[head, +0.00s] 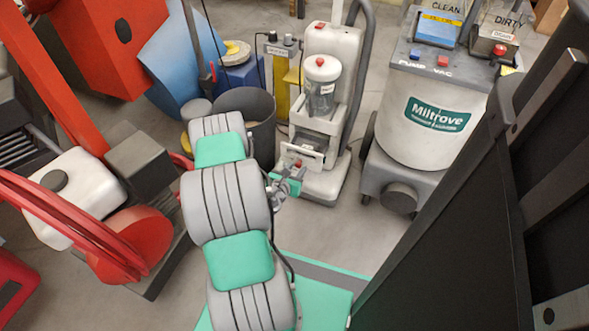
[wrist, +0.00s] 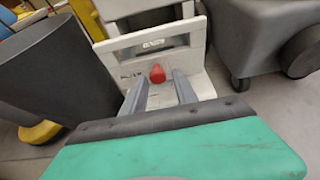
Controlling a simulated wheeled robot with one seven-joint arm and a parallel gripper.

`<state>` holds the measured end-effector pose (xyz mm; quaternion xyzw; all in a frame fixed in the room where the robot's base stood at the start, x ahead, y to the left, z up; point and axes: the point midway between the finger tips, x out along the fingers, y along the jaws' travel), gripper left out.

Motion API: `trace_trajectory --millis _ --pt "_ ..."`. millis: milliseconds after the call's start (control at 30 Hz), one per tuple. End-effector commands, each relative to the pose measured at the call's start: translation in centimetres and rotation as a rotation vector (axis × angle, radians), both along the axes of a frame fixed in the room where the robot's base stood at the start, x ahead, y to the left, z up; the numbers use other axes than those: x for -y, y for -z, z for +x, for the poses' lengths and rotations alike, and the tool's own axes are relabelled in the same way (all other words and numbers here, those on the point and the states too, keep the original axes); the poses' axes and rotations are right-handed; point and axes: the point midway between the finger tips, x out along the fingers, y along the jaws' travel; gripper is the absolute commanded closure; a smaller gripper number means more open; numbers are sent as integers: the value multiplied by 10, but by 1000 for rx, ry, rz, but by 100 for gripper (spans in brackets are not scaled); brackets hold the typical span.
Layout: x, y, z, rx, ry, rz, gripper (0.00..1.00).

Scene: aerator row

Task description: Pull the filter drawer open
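The filter drawer (head: 303,153) is a pale front panel low on the upright white machine (head: 333,60). In the wrist view the drawer front (wrist: 196,62) shows a wide dark slot under a bar and a small label. A red knob (wrist: 157,73) sits low on this front and also shows in the head view (head: 298,163). My gripper (wrist: 161,78) is open, with its two grey fingers pointing at the drawer front, one to each side of the red knob. I cannot tell whether the fingertips touch the panel. The drawer looks shut or nearly so.
A dark grey bin (head: 246,104) stands close on the left of the machine. A grey and white Miltrove vacuum (head: 423,121) stands to its right. Red machinery (head: 132,243) is at the left, and a large dark panel (head: 450,235) rises at the right. Bare floor lies in front of the machine.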

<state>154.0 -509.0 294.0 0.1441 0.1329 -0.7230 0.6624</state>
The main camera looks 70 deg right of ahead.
Motion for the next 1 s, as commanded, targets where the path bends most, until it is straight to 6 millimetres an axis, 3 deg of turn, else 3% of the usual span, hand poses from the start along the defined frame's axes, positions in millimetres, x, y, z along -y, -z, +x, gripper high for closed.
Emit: trace_trajectory --millis 367,733,1000 --pt "-3 -2 3 1 -5 0 56" --pt "-63 -29 9 -2 -8 1 56" --pt "-72 -31 7 1 -2 -2 56"
